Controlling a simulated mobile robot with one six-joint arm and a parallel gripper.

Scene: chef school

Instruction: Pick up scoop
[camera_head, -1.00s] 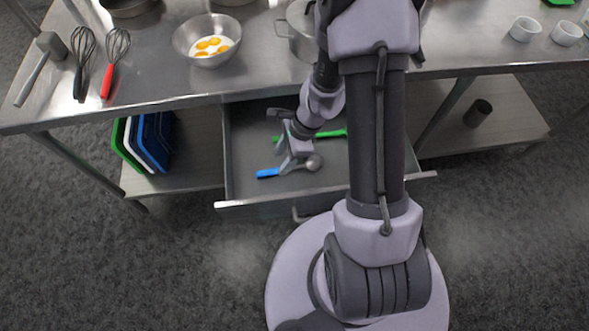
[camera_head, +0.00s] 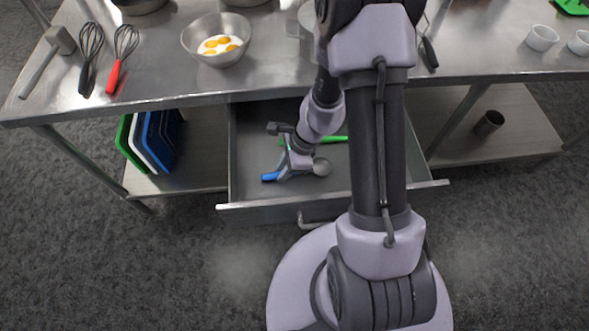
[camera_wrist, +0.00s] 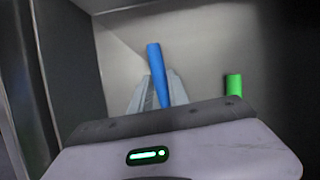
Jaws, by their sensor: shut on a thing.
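The scoop has a blue handle (camera_head: 270,177) and a round metal bowl (camera_head: 321,167). It is at the open drawer (camera_head: 240,160), low near the drawer floor; whether it touches the floor I cannot tell. My gripper (camera_head: 289,172) is shut on the scoop, between the handle's end and the bowl. In the wrist view the blue handle (camera_wrist: 156,72) stands out between my fingers (camera_wrist: 158,97), and the bowl is hidden there.
A green-handled utensil lies behind in the drawer, its handle (camera_wrist: 234,85) showing in the wrist view. The steel tabletop (camera_head: 150,85) overhangs the drawer's back. On it are whisks (camera_head: 120,55) and a bowl of eggs (camera_head: 216,45). Cutting boards (camera_head: 150,140) stand on the shelf at left.

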